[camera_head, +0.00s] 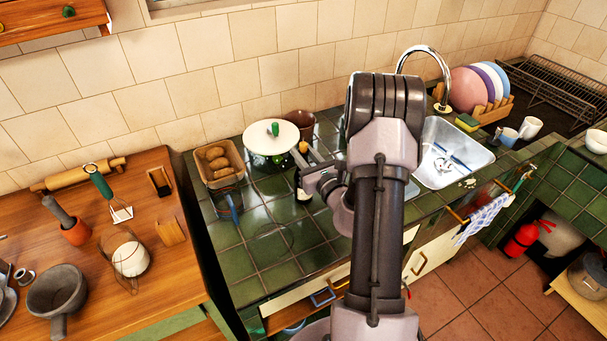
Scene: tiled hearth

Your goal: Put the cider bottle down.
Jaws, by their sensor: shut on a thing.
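The cider bottle (303,194) is dark with a pale patch low on its side, and it looks upright. My gripper (301,168) is shut on its upper part, above the green tiled counter (270,235). My arm and gripper hide much of the bottle. I cannot tell whether its base touches the tiles.
A white-lidded pot (270,139) and a brown pot (300,124) stand behind the bottle. A sink (460,145) lies right of my arm. The front-left counter is bare.

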